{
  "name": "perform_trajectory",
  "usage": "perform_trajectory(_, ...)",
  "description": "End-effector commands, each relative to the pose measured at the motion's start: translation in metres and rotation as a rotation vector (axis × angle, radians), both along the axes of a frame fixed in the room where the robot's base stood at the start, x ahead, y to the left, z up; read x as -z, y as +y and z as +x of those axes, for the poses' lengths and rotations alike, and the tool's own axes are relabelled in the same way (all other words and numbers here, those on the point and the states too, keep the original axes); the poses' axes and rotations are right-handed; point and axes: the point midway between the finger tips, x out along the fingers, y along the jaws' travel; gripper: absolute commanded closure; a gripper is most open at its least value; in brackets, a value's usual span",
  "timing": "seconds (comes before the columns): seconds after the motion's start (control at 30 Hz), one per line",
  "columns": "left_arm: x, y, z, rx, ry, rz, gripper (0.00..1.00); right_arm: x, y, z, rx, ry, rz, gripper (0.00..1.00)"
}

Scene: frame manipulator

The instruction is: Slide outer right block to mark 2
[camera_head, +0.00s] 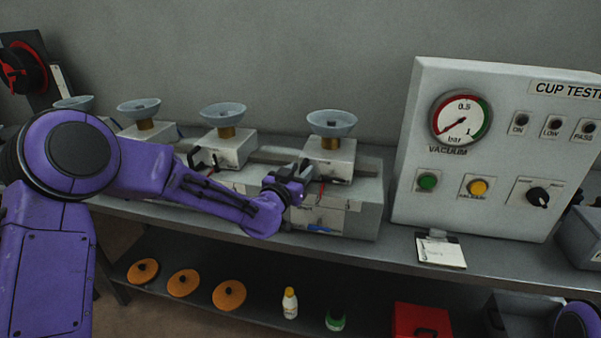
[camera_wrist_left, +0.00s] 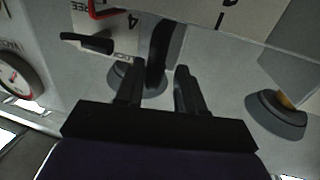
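The outer right block (camera_head: 328,158) is a white block on the rail, with a grey suction cup (camera_head: 332,123) on a brass stem. My left gripper (camera_head: 297,172) is at its front left corner. In the left wrist view, which is upside down, the two black fingers (camera_wrist_left: 160,80) are apart, with a dark upright handle (camera_wrist_left: 162,45) between or just beyond them. I cannot tell whether they touch it. Mark 2 cannot be made out. My right gripper is out of view.
Other cup blocks (camera_head: 232,148) stand along the rail to the left. The vacuum tester panel (camera_head: 445,200) stands close on the right, with a small card (camera_head: 440,250) before it. Orange discs (camera_head: 229,295), bottles and a red box (camera_head: 421,320) are on the lower shelf.

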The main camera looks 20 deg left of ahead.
Motion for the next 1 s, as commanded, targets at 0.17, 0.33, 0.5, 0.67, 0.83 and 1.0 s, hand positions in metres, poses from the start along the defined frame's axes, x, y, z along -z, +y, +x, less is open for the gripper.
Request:
perform_trajectory(0.17,0.0,0.0,0.0,-0.001,0.0,-0.001,0.63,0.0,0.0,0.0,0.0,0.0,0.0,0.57)
perform_trajectory(0.33,0.0,0.0,-0.002,-0.001,0.0,-0.001,0.63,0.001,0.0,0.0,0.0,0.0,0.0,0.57)
perform_trajectory(0.5,0.002,0.002,-0.031,0.001,-0.001,0.0,0.63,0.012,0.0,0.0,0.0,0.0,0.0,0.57)
perform_trajectory(0.67,0.002,0.004,-0.071,0.002,-0.002,0.0,0.63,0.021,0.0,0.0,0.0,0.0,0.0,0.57)
perform_trajectory(0.83,0.001,0.006,-0.098,0.002,-0.001,0.001,0.63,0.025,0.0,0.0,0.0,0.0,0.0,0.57)
perform_trajectory(1.0,0.0,0.007,-0.105,0.002,-0.001,0.0,0.63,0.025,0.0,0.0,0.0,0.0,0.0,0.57)
